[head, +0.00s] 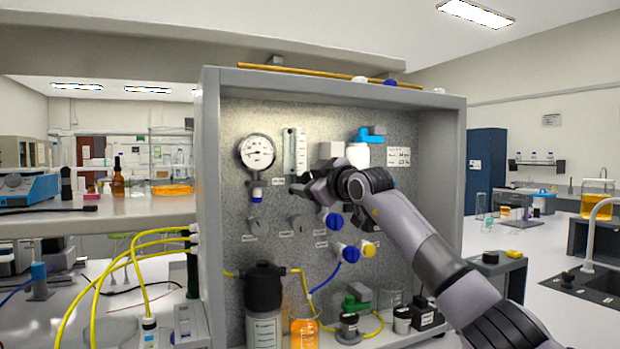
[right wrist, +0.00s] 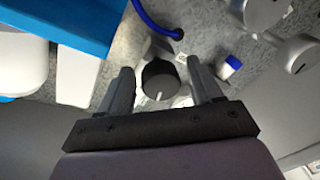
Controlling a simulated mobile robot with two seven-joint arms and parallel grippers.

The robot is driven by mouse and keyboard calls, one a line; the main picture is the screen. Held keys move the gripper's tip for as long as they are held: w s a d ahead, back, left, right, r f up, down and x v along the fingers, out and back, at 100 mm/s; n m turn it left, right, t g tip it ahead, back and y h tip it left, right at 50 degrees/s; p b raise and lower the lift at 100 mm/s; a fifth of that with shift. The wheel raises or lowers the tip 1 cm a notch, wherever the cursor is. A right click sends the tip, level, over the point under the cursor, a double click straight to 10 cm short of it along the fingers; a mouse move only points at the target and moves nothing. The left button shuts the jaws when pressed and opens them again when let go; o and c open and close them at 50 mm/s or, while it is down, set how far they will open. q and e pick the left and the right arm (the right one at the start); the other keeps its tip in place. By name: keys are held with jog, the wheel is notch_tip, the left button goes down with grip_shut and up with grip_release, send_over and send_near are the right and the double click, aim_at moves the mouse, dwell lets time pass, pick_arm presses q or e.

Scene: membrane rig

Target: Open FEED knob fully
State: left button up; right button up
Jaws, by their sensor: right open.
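My right gripper (head: 298,187) reaches in from the right to the rig's metal panel, below the flow tube and right of the gauge. In the right wrist view the open gripper (right wrist: 160,84) has one finger on each side of a black knob (right wrist: 158,80) with a white pointer line. A gap shows beside the knob, and I see no clear contact. My left gripper is not in view.
A dial gauge (head: 257,152) and a flow tube (head: 295,152) are above the gripper. Grey knobs (head: 255,224) and blue knobs (head: 345,252) sit lower on the panel. The cabinet's side walls (head: 210,200) bound the space.

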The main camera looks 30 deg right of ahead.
jog(key=c, duration=1.1)
jog(key=shift+o, duration=0.2)
